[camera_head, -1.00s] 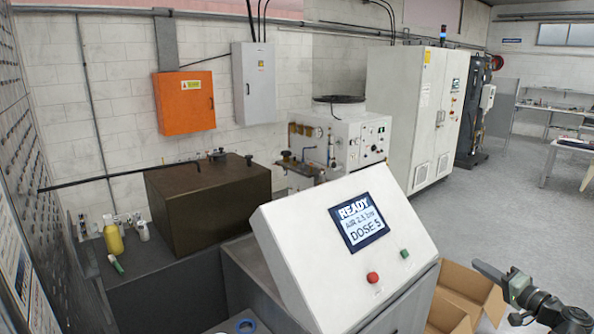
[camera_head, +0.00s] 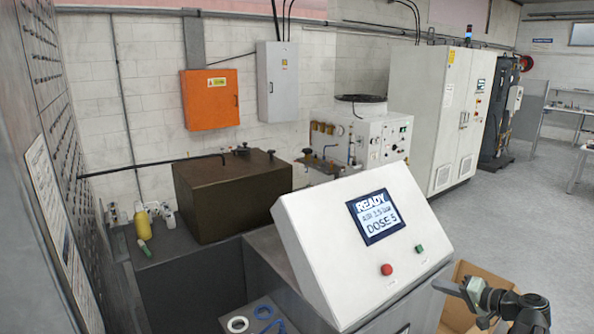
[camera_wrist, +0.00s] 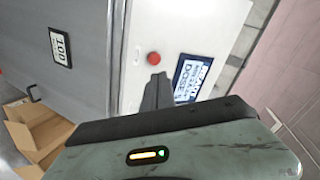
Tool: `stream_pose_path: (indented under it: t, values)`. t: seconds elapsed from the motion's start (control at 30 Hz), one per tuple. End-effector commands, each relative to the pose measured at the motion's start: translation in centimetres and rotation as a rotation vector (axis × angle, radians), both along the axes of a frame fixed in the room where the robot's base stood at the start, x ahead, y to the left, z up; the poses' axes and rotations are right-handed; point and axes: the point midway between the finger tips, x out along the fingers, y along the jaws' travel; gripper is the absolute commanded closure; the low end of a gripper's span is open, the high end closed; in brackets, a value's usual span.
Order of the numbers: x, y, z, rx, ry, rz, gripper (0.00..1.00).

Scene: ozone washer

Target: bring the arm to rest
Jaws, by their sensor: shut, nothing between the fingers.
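My gripper (camera_head: 452,289) is at the lower right of the head view, in front of and to the right of the white control console (camera_head: 318,235). It is shut and empty. In the wrist view my gripper (camera_wrist: 161,80) points toward the console face, where the red button (camera_wrist: 154,58) and the display (camera_wrist: 192,78) show. The fingers overlap the console in that view, and I cannot tell the distance. The display (camera_head: 376,216) reads READY and DOSE 5 in the head view. The red button (camera_head: 386,269) and a green button (camera_head: 419,248) sit below it.
An open cardboard box (camera_head: 465,311) stands below my gripper. A brown tank (camera_head: 231,196) stands left of the console. The floor (camera_head: 530,230) to the right is clear.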

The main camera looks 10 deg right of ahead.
Motion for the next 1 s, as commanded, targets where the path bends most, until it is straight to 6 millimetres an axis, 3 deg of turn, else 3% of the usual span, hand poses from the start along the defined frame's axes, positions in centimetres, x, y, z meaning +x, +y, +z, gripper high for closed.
stream_pose_path:
  t: [0.17,0.2,0.3,0.43,0.6,0.8,0.83,1.0]
  values:
    - [2.1,10.5,-4.9,-0.093,0.212,0.186,1.0]
    - [2.2,13.6,-6.4,-0.134,0.281,0.242,1.0]
    - [1.5,21.1,-10.2,-0.267,0.464,0.374,1.0]
    - [-0.4,27.3,-13.3,-0.448,0.643,0.483,1.0]
    - [-2.7,31.9,-15.2,-0.662,0.787,0.552,1.0]
    - [-4.9,35.2,-15.8,-0.9,0.89,0.581,1.0]
    - [-4.7,34.8,-18.0,-0.888,0.89,0.573,1.0]
    - [-4.6,34.6,-22.6,-0.882,0.888,0.572,1.0]
